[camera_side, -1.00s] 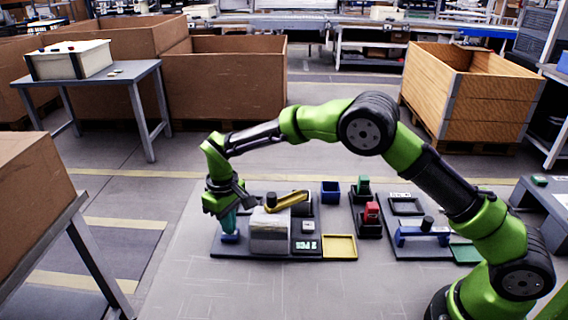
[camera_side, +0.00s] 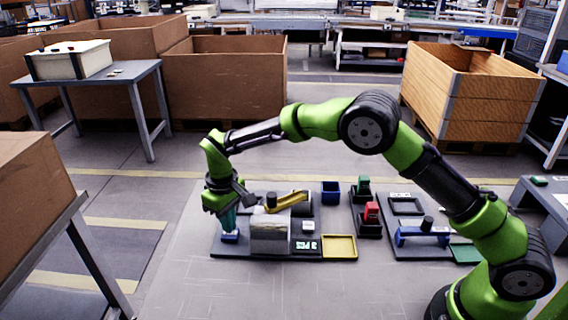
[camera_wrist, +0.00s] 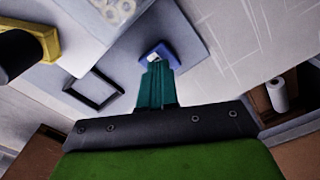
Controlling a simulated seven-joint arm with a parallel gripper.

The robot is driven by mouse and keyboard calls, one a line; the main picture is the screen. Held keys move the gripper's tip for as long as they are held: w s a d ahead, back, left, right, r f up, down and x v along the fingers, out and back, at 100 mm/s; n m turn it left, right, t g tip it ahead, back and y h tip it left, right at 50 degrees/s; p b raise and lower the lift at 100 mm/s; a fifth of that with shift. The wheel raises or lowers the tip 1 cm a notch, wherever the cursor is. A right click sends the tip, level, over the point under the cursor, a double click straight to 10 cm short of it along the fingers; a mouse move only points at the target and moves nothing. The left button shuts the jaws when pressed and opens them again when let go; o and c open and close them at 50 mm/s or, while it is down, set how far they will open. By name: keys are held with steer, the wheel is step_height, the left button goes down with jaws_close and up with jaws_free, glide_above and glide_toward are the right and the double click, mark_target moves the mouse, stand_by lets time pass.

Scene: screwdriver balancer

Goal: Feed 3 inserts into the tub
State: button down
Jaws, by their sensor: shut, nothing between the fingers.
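My gripper (camera_side: 229,231) points down at the left end of the dark board, its teal fingers (camera_wrist: 157,85) shut and empty. Just under the fingertips is a small blue block with a pale top (camera_side: 230,238), also in the wrist view (camera_wrist: 160,53). I cannot tell whether they touch. A grey box-shaped unit (camera_side: 269,236) stands to the right, by a yellow lever (camera_side: 287,202) with a black knob. A small display (camera_side: 307,246) seems to read "3 PCS". A blue open tub (camera_side: 330,191) stands behind. I see no loose inserts clearly.
A yellow tray (camera_side: 339,247) sits at the board's right end. Further right are holders with a green block (camera_side: 363,186) and a red block (camera_side: 372,211), and a blue handle (camera_side: 423,235). In the wrist view a dark square frame (camera_wrist: 94,89) lies near the fingers.

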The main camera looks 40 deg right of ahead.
steer(key=shift+r, duration=2.9)
step_height(320, 180, up, 6)
steer(key=s+d+r+m+t, duration=0.2)
steer(key=s+d, duration=0.3)
steer(key=s, duration=0.4)
steer(key=s+d+r+m+t+y, duration=0.1)
steer(key=s+d+r, duration=0.3)
steer(key=s, duration=0.5)
steer(key=s+d+r+m+t+y, duration=0.1)
steer(key=s+d+r+m+t, duration=0.2)
steer(key=s+d, duration=0.3)
steer(key=s+m+t, duration=0.1)
steer(key=s, duration=0.2)
steer(key=shift+s+d, duration=0.3)
steer(key=shift+s, duration=0.05)
